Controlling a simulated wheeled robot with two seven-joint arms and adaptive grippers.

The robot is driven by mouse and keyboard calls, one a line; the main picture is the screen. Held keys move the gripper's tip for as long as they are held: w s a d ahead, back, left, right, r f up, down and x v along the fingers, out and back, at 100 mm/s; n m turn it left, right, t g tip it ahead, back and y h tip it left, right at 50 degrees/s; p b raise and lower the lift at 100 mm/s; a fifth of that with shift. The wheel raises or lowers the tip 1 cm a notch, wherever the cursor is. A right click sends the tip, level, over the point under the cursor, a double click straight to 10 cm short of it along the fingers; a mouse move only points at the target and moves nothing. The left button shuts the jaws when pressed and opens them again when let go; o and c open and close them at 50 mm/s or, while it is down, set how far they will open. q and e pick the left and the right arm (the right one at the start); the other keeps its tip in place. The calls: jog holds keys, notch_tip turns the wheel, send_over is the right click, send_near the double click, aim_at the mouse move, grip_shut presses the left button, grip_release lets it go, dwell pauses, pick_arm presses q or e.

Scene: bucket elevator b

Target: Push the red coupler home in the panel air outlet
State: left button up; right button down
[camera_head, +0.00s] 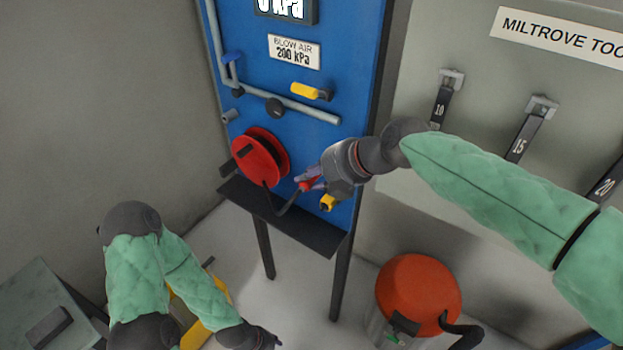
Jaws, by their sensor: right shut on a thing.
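The red coupler (305,186) is at the end of a dark hose in front of the lower blue panel (335,55). My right gripper (316,182) is shut on it, with the fingers close to the panel's right side. My gripper and wrist cover part of the coupler and the panel behind it. I cannot make out the air outlet for certain, nor how the coupler sits relative to it. My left gripper (268,340) is low at the bottom edge, away from the panel, and its fingers are too unclear to read.
A red hose reel (260,157) sits left of the coupler, above a dark shelf (285,222). A yellow-handled valve (311,91) and grey pipe are above. An orange-topped vessel (418,285) stands on the floor at right. A tool board (480,75) hangs behind my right arm.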

jog(key=shift+w+d+b, duration=0.35)
jog(key=shift+w, duration=0.1)
jog(key=c, duration=0.9)
grip_release()
jog(key=shift+o, duration=0.2)
jog(key=s+d+r, duration=0.2)
jog(key=s+d, duration=0.6)
jog(key=d, duration=0.3)
jog(key=shift+s+d, duration=0.2)
